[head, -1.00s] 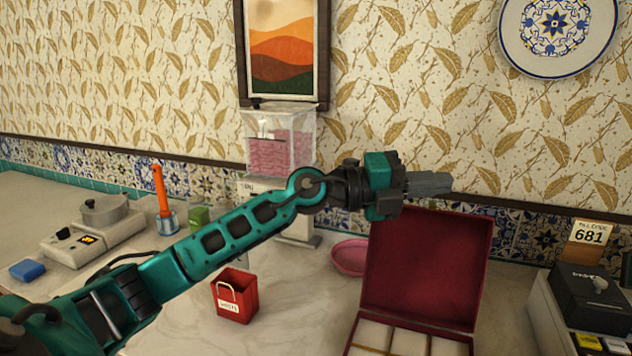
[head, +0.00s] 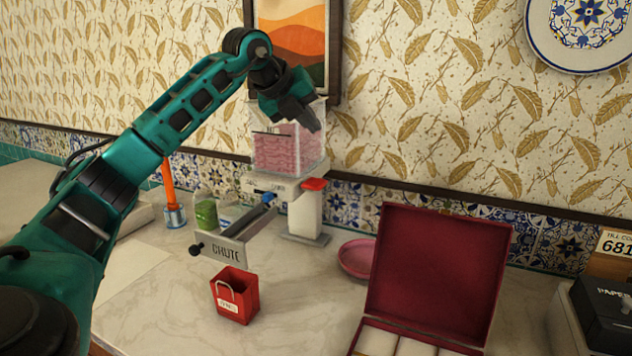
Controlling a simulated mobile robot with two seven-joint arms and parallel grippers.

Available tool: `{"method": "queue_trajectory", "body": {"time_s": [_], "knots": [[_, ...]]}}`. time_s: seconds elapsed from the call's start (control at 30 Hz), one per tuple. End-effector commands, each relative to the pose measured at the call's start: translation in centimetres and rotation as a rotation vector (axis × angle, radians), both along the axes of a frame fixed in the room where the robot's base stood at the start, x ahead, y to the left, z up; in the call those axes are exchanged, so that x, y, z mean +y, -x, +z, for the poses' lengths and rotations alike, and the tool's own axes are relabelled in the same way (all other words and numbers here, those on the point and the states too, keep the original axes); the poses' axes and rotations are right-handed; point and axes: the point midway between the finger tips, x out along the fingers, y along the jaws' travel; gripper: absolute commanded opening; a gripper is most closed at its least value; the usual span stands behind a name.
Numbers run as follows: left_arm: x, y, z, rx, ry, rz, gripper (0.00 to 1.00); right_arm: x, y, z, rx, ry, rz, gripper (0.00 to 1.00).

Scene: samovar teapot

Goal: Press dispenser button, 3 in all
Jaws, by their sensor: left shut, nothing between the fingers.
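The dispenser has a clear bin (head: 285,152) of pink contents on a white body (head: 305,214). A red button (head: 315,184) sticks out at its right side, and no finger touches it. A grey chute tray (head: 226,251) labelled CHUTE slopes out at its lower left. A small red bag (head: 236,296) with a white handle stands on the counter below the chute. My left gripper (head: 312,124) is shut and empty. It points down and right, overlapping the top of the bin in the picture, above the button. My right gripper is out of view.
An open dark red box (head: 436,268) stands right of the dispenser, with a pink dish (head: 356,258) behind it. A green container (head: 206,210) and an orange-handled tool (head: 168,187) stand left. A black-topped machine (head: 608,305) is at far right. The counter around the bag is clear.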

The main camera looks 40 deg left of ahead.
Motion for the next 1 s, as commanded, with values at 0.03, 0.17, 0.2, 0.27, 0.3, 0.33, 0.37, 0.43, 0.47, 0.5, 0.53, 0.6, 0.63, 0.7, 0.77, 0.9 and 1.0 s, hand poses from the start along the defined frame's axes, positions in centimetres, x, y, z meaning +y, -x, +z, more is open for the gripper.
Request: {"method": "queue_trajectory", "body": {"time_s": [0.03, 0.17, 0.2, 0.27, 0.3, 0.33, 0.37, 0.43, 0.47, 0.5, 0.53, 0.6, 0.63, 0.7, 0.77, 0.9, 1.0], "knots": [[0.0, 0.0, 0.0, 0.000, 0.000, 0.000, 0.00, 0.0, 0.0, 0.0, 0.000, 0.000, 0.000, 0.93], [-0.1, 0.0, 0.0, -0.001, 0.001, -0.002, 0.00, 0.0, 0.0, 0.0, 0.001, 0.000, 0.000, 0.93], [-0.1, 0.0, -0.1, -0.001, 0.001, -0.002, 0.00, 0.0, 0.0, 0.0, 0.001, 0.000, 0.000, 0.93], [-0.1, 0.0, -0.2, 0.000, 0.001, -0.003, 0.00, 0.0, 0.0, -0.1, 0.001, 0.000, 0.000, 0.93], [-0.1, 0.0, -0.3, -0.001, 0.001, -0.004, 0.00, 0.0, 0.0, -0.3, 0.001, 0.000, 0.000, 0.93], [-0.1, 0.0, -0.4, -0.001, 0.001, -0.004, 0.00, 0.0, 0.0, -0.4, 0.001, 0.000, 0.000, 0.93], [-0.1, 0.0, -0.6, -0.001, 0.001, -0.004, 0.00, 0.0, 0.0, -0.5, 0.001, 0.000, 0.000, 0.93], [-0.1, 0.0, -1.1, -0.001, 0.001, -0.004, 0.00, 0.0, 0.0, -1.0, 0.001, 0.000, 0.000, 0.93], [-0.1, 0.0, -1.3, -0.001, 0.001, -0.004, 0.00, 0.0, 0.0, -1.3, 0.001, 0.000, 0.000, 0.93], [-0.1, 0.0, -1.7, -0.001, 0.001, -0.004, 0.00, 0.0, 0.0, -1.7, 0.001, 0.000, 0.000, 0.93], [-0.1, 0.0, -2.1, -0.001, 0.001, -0.004, 0.00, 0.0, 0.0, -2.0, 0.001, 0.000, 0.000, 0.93], [-0.1, 0.0, -2.9, -0.001, 0.001, -0.004, 0.00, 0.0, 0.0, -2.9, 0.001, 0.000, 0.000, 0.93], [-0.1, 0.0, -3.3, -0.001, 0.001, -0.004, 0.00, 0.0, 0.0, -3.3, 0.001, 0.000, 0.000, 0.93], [-0.1, 0.0, -4.3, -0.001, 0.001, -0.004, 0.00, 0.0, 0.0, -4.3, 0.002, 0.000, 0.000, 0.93], [-0.1, 0.0, -5.2, -0.001, 0.001, -0.004, 0.00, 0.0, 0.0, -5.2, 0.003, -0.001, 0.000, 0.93], [-0.1, 0.0, -7.2, -0.001, 0.001, -0.004, 0.00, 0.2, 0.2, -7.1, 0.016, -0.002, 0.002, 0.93], [-0.1, 0.0, -8.1, -0.001, 0.001, -0.004, 0.00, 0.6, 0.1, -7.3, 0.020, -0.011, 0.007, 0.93]]}}
